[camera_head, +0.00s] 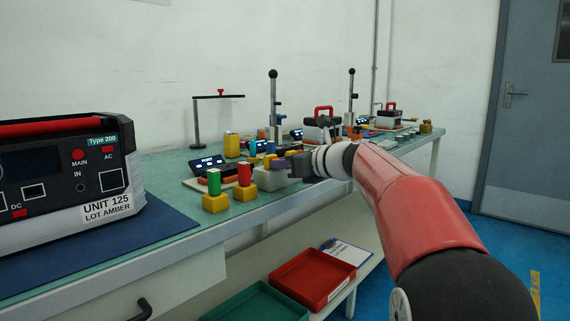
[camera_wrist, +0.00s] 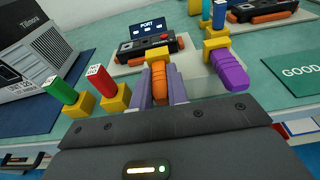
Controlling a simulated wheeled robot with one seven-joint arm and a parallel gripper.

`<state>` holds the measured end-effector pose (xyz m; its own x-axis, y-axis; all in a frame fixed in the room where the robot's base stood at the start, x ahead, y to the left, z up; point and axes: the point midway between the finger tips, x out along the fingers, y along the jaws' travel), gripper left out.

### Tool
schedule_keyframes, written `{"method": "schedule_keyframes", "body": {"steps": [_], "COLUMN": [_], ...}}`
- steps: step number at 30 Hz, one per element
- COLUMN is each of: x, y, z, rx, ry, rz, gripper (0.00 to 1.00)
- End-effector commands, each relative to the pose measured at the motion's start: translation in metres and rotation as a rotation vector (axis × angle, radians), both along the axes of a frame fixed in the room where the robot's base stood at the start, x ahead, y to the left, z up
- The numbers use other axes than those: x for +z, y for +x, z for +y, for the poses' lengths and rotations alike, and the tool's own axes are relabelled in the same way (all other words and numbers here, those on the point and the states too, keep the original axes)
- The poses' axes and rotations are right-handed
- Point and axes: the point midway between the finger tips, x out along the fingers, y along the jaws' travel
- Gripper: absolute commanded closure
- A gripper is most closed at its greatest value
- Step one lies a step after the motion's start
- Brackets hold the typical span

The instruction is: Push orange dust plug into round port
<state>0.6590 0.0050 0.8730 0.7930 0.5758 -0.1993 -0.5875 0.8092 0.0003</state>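The orange dust plug (camera_wrist: 158,84) lies between the two fingers of my gripper (camera_wrist: 160,88), which appear to press on both its sides. A yellow block (camera_wrist: 157,54) is at the plug's far end. Beyond it is a dark device with orange sides (camera_wrist: 150,48) on a pale board, with a "PORT" sign (camera_wrist: 147,27) behind it. I cannot tell which opening is the round port or whether the plug touches the device. In the head view my gripper (camera_head: 292,166) is over the bench, and its fingertips are hard to make out.
Green (camera_wrist: 60,90) and red (camera_wrist: 101,81) plugs stand in yellow blocks at left. A purple plug (camera_wrist: 229,71) with a yellow block is close at right. A "GOOD" mat (camera_wrist: 298,72) lies farther right. A large unit (camera_head: 65,170) stands at the bench's left.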

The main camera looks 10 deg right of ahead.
Motion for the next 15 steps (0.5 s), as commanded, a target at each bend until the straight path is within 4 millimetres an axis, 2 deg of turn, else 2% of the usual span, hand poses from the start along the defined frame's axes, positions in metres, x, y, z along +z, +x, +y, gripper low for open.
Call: {"method": "schedule_keyframes", "body": {"steps": [2,3,6,7,15], "x": [-0.0001,-0.0001,-0.0001,-0.0001,-0.0001], "y": [-0.0002,-0.0002,-0.0002,-0.0002,-0.0005], "z": [0.0001,0.0001,0.0001,0.0001,-0.0001], "rx": [0.000,0.000,0.000,0.001,0.001], "ry": [0.000,0.000,0.000,0.000,0.000], "rz": [0.000,0.000,0.000,0.000,0.001], "gripper": [1.00,0.85,0.99,1.00,1.00]}}
